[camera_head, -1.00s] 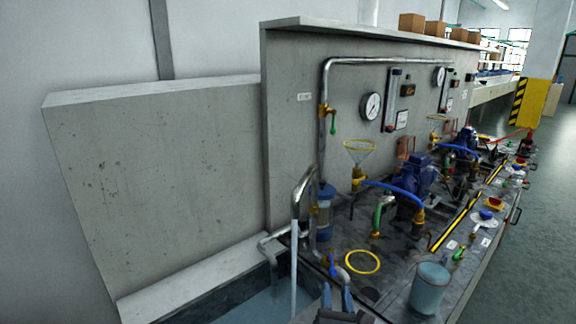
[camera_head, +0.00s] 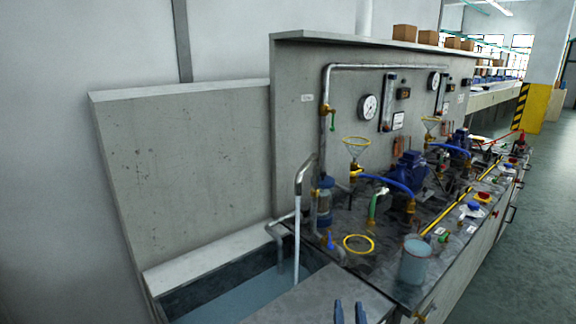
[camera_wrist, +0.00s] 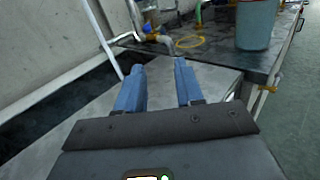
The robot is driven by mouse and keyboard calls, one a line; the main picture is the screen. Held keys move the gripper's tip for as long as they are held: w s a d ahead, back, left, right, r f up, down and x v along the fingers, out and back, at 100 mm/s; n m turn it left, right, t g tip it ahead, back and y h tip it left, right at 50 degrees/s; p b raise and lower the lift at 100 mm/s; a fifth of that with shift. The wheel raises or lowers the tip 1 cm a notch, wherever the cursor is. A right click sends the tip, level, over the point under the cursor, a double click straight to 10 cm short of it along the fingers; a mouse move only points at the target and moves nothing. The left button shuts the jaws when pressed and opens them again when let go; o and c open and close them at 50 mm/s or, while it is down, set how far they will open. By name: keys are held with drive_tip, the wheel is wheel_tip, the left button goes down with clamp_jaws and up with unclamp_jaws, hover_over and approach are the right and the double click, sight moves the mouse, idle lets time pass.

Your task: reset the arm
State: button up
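My gripper (camera_head: 349,312) shows at the bottom of the head view, in front of the bench, with only its blue fingertips in sight. In the wrist view its two blue fingers (camera_wrist: 159,84) stand apart with nothing between them. It is open and empty. The fingers are over a bare grey surface beside the sink, and touch no object that I can see.
A water-filled sink (camera_head: 215,302) lies at left, with a stream falling from a bent pipe (camera_head: 300,185). A light-blue bucket (camera_head: 414,262) stands on the bench's near corner. A yellow ring (camera_head: 359,244), blue pump (camera_head: 407,172) and funnel (camera_head: 356,147) are behind. Open floor lies right.

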drive_tip(key=s+d+f+n+y, duration=0.1)
drive_tip(key=s+d+n, duration=0.4)
drive_tip(key=s+n, duration=0.55)
drive_tip(key=s+d+n, duration=0.4)
drive_tip(key=s+n, duration=0.3)
drive_tip(key=s, duration=0.7)
drive_tip(key=s+r+n+g, duration=0.1)
drive_tip(key=s+r+n, duration=0.5)
drive_tip(key=s+n, duration=0.4)
drive_tip(key=s+r+n+g, duration=0.2)
drive_tip(key=s+r+n, duration=0.4)
drive_tip(key=s+n, duration=0.4)
drive_tip(key=s, duration=0.3)
drive_tip(key=shift+a+y, duration=0.2)
drive_tip(key=shift+y, duration=0.1)
drive_tip(key=shift+r, duration=0.1)
idle(2.8)
